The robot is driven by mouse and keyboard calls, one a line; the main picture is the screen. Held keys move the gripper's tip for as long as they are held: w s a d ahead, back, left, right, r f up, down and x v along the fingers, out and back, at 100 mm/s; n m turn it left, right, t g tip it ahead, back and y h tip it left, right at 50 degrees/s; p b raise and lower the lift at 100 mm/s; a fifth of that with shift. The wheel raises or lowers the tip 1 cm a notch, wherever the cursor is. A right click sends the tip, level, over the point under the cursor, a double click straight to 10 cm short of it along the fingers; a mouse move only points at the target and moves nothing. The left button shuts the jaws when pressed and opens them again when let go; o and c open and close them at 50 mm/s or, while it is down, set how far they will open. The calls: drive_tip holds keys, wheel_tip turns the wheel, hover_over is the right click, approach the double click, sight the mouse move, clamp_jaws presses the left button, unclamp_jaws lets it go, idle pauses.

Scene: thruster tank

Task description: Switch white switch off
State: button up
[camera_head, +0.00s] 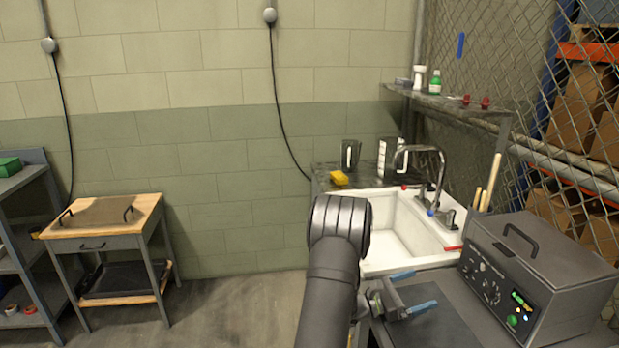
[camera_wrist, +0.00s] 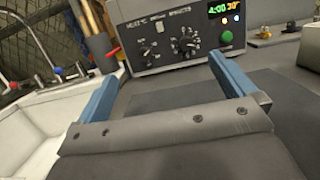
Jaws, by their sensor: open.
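A dark grey box-shaped machine (camera_head: 540,255) with a handled lid stands at the right. Its front panel (camera_wrist: 165,50) faces my gripper in the wrist view. The panel has black knobs (camera_wrist: 185,43), a lit green display (camera_wrist: 222,8), a green button (camera_wrist: 225,37) and a small whitish spot (camera_wrist: 237,19) beside an orange one. I cannot tell whether that spot is the white switch or a light, or its position. My gripper (camera_head: 412,292) is open and empty, left of the machine. Its blue fingers (camera_wrist: 162,66) point toward the panel, apart from it.
A white sink (camera_head: 405,235) with a faucet (camera_head: 430,165) lies left of the machine. A shelf (camera_head: 450,103) with small bottles hangs above it. A chain-link fence (camera_head: 490,50) stands behind. The dark bench top (camera_wrist: 290,100) before the panel is mostly clear; small brass-coloured parts (camera_wrist: 290,25) sit at right.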

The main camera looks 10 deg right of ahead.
sight(482, 265)
drive_tip(key=shift+d, duration=0.2)
drive_tip(key=c, duration=0.4)
drive_tip(key=shift+d+r, duration=0.3)
drive_tip(key=shift+d, duration=0.25)
drive_tip(key=shift+d+r, duration=0.3)
drive_tip(key=shift+d, duration=0.25)
drive_tip(key=c, duration=0.7)
drive_tip(key=shift+d+r, duration=0.1)
drive_tip(key=shift+d, duration=0.1)
drive_tip(key=c, duration=0.3)
clamp_jaws()
drive_tip(key=x, duration=1.4)
